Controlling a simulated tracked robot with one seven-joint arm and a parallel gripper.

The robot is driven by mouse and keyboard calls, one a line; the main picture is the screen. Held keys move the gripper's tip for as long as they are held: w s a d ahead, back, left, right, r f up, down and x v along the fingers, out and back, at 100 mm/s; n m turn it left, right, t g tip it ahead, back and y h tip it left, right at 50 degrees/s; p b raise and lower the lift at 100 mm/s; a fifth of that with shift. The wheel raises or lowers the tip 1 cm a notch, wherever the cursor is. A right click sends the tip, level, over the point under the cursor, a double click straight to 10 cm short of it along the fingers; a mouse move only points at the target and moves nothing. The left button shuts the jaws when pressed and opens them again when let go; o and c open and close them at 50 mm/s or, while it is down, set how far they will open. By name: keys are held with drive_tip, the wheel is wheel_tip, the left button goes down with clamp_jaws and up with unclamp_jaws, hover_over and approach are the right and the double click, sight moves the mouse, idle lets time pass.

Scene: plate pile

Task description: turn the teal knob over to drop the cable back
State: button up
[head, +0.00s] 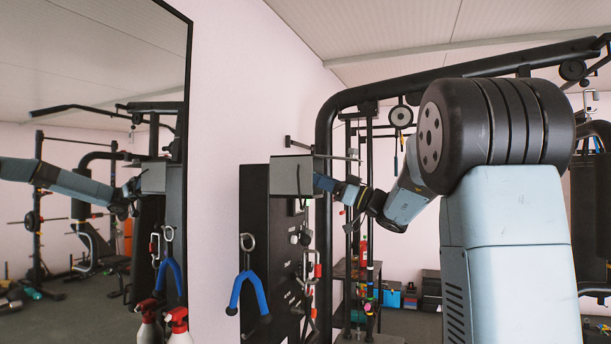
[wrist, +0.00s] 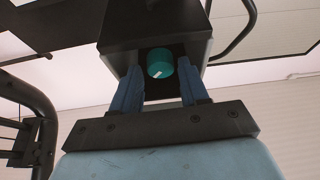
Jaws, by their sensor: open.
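The teal knob (wrist: 160,63) shows in the wrist view on the face of a dark box, with a short white mark on its lower part. The same box (head: 291,175) appears grey in the head view, at the top of a black panel. My gripper (wrist: 160,75) is open, with one blue finger on each side of the knob. I cannot tell whether the fingers touch it. In the head view my gripper (head: 322,184) is at the box's right side, and the knob is hidden there. I cannot make out the cable.
The black panel (head: 255,215) carries hanging clips and a blue-handled attachment (head: 249,290). A black gym frame (head: 326,130) rises close behind my arm. A large mirror (head: 90,120) stands at left, with spray bottles (head: 178,322) by its base.

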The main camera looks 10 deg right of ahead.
drive_tip(key=shift+x, duration=2.7)
drive_tip(key=shift+f, duration=0.1)
